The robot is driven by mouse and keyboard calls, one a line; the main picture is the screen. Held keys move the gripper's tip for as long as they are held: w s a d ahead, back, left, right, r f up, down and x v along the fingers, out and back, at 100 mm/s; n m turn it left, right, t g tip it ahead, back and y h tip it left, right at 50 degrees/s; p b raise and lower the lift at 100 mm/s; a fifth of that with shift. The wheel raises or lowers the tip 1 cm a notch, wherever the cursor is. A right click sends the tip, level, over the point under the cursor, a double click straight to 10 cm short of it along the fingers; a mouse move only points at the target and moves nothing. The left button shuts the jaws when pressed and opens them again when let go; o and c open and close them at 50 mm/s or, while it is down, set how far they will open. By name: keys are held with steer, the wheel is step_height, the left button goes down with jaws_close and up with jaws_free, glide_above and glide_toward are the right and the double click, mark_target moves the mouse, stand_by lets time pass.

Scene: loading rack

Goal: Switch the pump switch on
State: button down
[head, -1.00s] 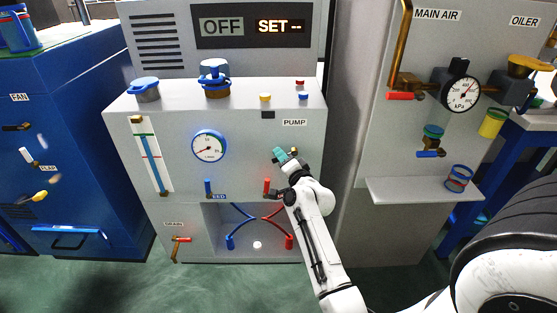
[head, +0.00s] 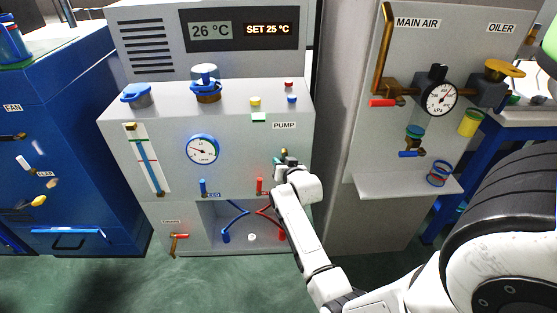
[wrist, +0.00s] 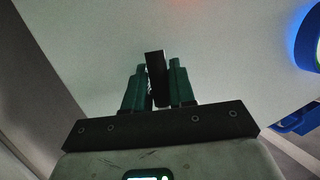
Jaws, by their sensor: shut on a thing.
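The pump switch is on the front of the grey cooling unit (head: 130,115), below the PUMP label (head: 284,125). In the wrist view its dark lever (wrist: 155,68) stands between the two green fingers of my gripper (wrist: 156,84). My gripper (head: 281,158) is shut on the lever, at the unit's front. My own arm hides most of the switch in the head view. The unit's display (head: 240,30) reads 26 °C and SET 25 °C. A small indicator (head: 259,117) left of the PUMP label looks pale and lit.
A round blue gauge (head: 202,150) and a sight tube (head: 148,160) are left of my gripper. Red (head: 260,186) and blue (head: 203,187) valve handles are below. A shelf (head: 405,186) juts out at right under the air gauge (head: 440,98).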

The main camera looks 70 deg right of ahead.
steer(key=shift+s+d+f+n+g, duration=0.1)
steer(key=shift+s+n+g, duration=0.15)
steer(key=shift+n+g, duration=0.2)
stand_by(0.4)
steer(key=c, duration=1)
jaws_free()
steer(key=shift+c, duration=0.2)
steer(key=v, duration=1.1)
steer(key=shift+f, duration=0.1)
